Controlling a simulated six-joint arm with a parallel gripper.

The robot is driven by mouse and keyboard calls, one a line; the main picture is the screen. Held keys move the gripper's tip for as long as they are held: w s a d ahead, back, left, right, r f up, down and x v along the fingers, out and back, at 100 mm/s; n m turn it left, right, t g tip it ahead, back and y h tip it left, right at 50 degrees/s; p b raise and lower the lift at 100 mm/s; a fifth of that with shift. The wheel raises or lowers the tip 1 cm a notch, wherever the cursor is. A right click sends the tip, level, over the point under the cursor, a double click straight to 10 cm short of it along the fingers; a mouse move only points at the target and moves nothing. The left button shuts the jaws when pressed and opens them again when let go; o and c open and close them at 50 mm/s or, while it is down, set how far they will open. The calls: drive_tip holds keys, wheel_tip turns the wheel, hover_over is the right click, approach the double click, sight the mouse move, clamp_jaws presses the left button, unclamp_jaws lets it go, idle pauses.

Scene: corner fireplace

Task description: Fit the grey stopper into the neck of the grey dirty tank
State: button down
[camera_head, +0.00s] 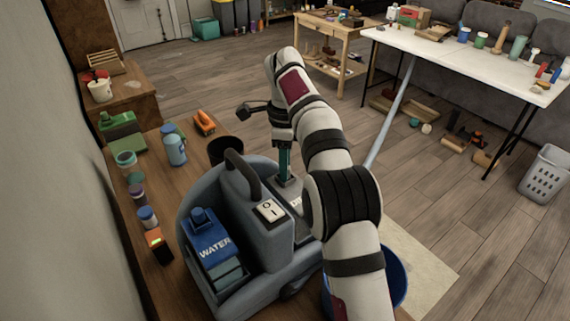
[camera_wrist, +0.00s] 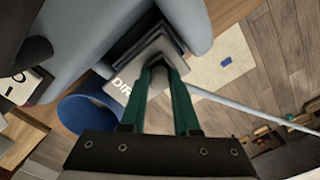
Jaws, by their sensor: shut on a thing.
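The grey dirty tank (camera_head: 294,202) sits in the blue-grey cleaning machine, partly hidden by my arm. Its top with the letters "DIR" also shows in the wrist view (camera_wrist: 124,82). My gripper (camera_head: 285,174) points down over this tank. In the wrist view its green fingers (camera_wrist: 159,78) are shut on the grey stopper (camera_wrist: 158,72), which is held at the tank's top. The stopper covers the neck from this angle, so I cannot tell whether it is inside the neck or just above it.
The machine's body (camera_head: 250,225) with its dark handle (camera_head: 243,172) and white switch (camera_head: 269,210) stands close left of my gripper. A blue water tank (camera_head: 210,240) is in front. A blue bucket (camera_head: 396,280) stands right of the machine. Bottles and jars line the wooden bench at left.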

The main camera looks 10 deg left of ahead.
drive_tip(key=c, duration=0.6)
unclamp_jaws()
drive_tip(key=shift+f, duration=0.1)
drive_tip(key=shift+c, duration=0.2)
drive_tip(key=shift+r, duration=2.05)
drive_tip(key=shift+s+d+r, duration=0.1)
drive_tip(key=shift+d+r, duration=0.15)
drive_tip(key=shift+r, duration=0.1)
drive_tip(key=s+d+r+n, duration=0.2)
drive_tip(key=s+d+n, duration=0.2)
drive_tip(key=s+d, duration=0.3)
drive_tip(key=s+d+r+n, duration=0.3)
drive_tip(key=s+d, duration=0.1)
drive_tip(key=s, duration=0.5)
drive_tip(key=s+d+f+n, duration=0.1)
drive_tip(key=s+f, duration=0.2)
drive_tip(key=s, duration=0.4)
drive_tip(key=s+d+f+n+y, duration=0.1)
drive_tip(key=s+f+n, duration=0.1)
drive_tip(key=s+f, duration=0.2)
drive_tip(key=s+d+f+n, duration=0.1)
drive_tip(key=s+f+n, duration=0.1)
drive_tip(key=s, duration=0.7)
drive_tip(key=shift+s+d+f+y, duration=0.3)
drive_tip(key=shift+d+f+y, duration=0.1)
drive_tip(key=shift+f, duration=0.45)
